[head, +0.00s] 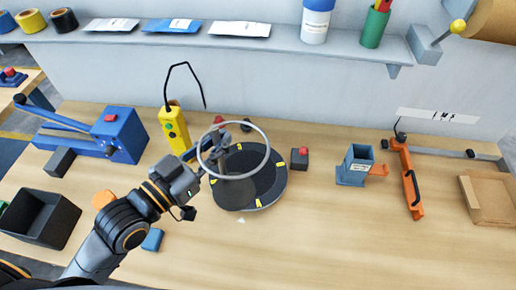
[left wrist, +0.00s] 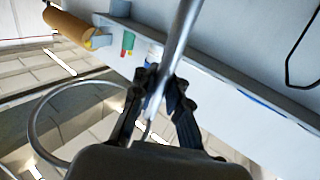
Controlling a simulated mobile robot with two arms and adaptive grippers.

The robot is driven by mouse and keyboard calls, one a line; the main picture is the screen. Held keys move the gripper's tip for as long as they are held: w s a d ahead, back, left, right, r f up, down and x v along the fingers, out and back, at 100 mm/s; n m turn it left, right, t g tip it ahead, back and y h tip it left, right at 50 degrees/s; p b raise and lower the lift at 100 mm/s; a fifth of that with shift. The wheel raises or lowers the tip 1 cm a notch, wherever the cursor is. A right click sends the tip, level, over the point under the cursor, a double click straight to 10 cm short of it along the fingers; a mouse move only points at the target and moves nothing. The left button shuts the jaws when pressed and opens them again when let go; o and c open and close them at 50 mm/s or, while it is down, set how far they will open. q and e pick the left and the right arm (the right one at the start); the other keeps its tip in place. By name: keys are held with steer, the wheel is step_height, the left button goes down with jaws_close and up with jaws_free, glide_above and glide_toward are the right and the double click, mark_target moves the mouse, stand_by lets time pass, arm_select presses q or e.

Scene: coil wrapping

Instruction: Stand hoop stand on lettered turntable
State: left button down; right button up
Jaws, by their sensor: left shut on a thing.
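The hoop stand, a thin grey ring (head: 269,152) on a rod, is held by my left gripper (head: 213,150) over the turntable. In the left wrist view the fingers (left wrist: 160,95) are closed around its grey rod (left wrist: 180,40), and the ring (left wrist: 32,125) shows at left. The turntable (head: 270,190) is a round black disc with yellow marks on the bench; I cannot read letters on it. A greyish round patch shows on the disc under the ring; whether it is the stand's base or a shadow, I cannot tell. My right gripper is not in view.
A yellow pendant control (head: 173,127) and a blue machine (head: 118,135) stand left of the turntable. A small red-button box (head: 299,158) is close at its right. A blue-grey dispenser (head: 355,165) and orange tool (head: 408,180) stand farther right. The front bench is mostly clear.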

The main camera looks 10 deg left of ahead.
arm_select(q)
steer(key=w+f+b, duration=1)
steer(key=w+f, duration=0.2)
steer(key=w, duration=0.1)
steer(key=shift+d+f, duration=0.35)
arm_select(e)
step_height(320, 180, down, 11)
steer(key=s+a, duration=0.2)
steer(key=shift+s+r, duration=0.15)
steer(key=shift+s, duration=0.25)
